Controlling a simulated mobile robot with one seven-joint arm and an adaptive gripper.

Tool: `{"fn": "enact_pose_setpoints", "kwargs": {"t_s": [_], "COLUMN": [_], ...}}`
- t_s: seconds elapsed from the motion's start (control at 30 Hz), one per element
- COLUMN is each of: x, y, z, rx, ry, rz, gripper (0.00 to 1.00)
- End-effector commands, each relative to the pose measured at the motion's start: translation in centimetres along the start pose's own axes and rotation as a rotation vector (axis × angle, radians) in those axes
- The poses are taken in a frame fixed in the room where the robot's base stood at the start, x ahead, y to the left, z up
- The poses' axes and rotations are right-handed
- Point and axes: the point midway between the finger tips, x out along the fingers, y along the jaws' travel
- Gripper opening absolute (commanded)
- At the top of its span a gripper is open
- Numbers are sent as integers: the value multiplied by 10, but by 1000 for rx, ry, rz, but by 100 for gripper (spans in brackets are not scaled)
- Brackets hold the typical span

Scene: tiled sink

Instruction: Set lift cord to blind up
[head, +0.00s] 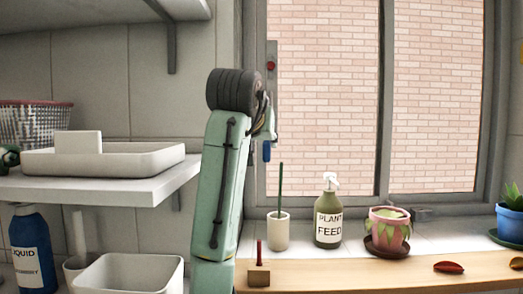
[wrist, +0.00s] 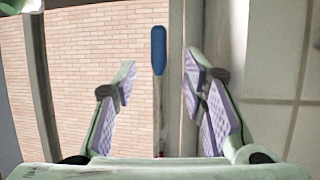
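The lift cord appears to be a thin grey rod with a blue handle (wrist: 158,50) at its end, beside the window frame. The blue handle also shows in the head view (head: 267,151), hanging just below my gripper. In the wrist view my gripper (wrist: 159,62) is open, with one purple-padded finger on each side of the cord's line. Gaps show between the fingers and the handle. A red knob (head: 271,66) sits higher on the frame in the head view. My arm hides part of the frame there. No blind fabric is visible over the panes.
Below the window, the sill holds a white cup (head: 279,232) with a green stick, a plant feed bottle (head: 328,219) and a pink pot (head: 387,232). A white shelf (head: 90,186) with a basin (head: 125,160) is at left. The space before the panes is clear.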

Motion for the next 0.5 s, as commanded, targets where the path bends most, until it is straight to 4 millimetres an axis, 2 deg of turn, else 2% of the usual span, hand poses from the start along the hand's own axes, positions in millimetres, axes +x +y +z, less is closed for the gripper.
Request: {"fn": "enact_pose_setpoints", "kwargs": {"t_s": [0.3, 0.5], "x": [60, 85], "y": [1, 1], "z": [-3, -2], "rx": [1, 1], "ry": [-3, 1], "rz": [3, 4], "gripper": [39, 39]}}
